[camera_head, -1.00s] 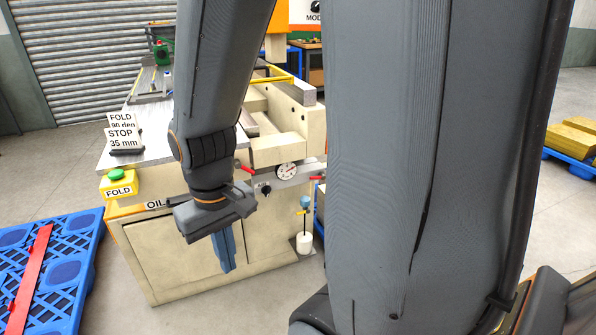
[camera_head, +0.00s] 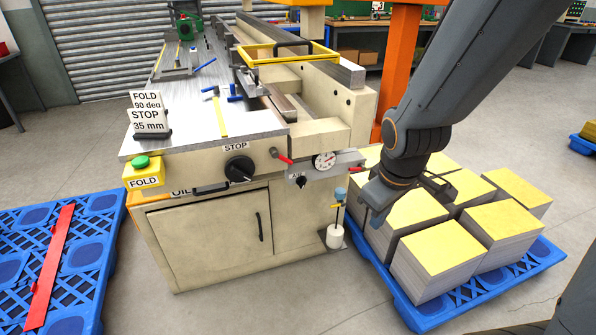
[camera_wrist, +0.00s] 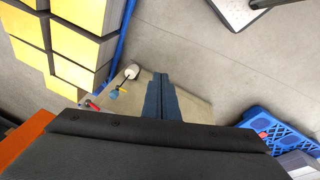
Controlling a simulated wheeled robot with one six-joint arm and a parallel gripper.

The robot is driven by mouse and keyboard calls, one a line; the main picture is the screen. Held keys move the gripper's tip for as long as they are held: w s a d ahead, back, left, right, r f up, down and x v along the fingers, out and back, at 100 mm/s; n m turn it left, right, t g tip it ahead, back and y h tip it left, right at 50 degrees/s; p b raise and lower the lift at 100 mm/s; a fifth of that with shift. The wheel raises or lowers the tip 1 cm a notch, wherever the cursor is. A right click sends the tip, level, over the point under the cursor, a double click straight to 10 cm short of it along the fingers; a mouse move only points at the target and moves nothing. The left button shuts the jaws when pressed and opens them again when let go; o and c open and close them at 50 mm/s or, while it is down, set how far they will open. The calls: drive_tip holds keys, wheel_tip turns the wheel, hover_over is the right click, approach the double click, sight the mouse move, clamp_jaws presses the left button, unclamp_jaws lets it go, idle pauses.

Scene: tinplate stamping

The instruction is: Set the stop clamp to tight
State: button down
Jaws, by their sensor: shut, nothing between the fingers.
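The beige machine (camera_head: 213,230) has a black knob (camera_head: 239,169) under a STOP label. Right of the knob is a lever with a red handle (camera_head: 284,158). A second red-tipped lever (camera_head: 356,168) sits right of the dial gauge (camera_head: 325,160). No clamp label is readable, so I cannot tell which lever is the stop clamp or its setting. My gripper (camera_head: 378,218) hangs right of the machine front, apart from both levers, close to the stacked sheets. In the wrist view its blue fingers (camera_wrist: 160,88) are together and empty.
A blue pallet of yellow-topped stacks (camera_head: 432,308) stands right of the machine. A white pot with a blue-topped brush (camera_head: 335,236) is by the machine's lower right corner. Another blue pallet (camera_head: 85,255) lies left. Floor in front is clear.

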sight(282, 157)
drive_tip(key=w+a+f+n+t+y+b, duration=0.1)
drive_tip(key=w+a+f+n+t+b, duration=0.15)
drive_tip(key=w+n, duration=0.4)
drive_tip(key=w+a+f+n+t+y+b, duration=0.2)
drive_tip(key=w+a+n+t, duration=0.1)
drive_tip(key=w+n, duration=0.4)
drive_tip(key=w+a+r+n+t+y+b, duration=0.25)
drive_tip(key=a+n+y+b, duration=0.2)
drive_tip(key=a+n, duration=0.75)
drive_tip(key=w+a+f+n+p, duration=0.1)
drive_tip(key=w+n, duration=0.1)
drive_tip(key=w, duration=0.6)
drive_tip(key=shift+w+a+f+y, duration=0.15)
drive_tip(key=shift+w+f+y, duration=0.2)
drive_tip(key=shift+y, duration=0.1)
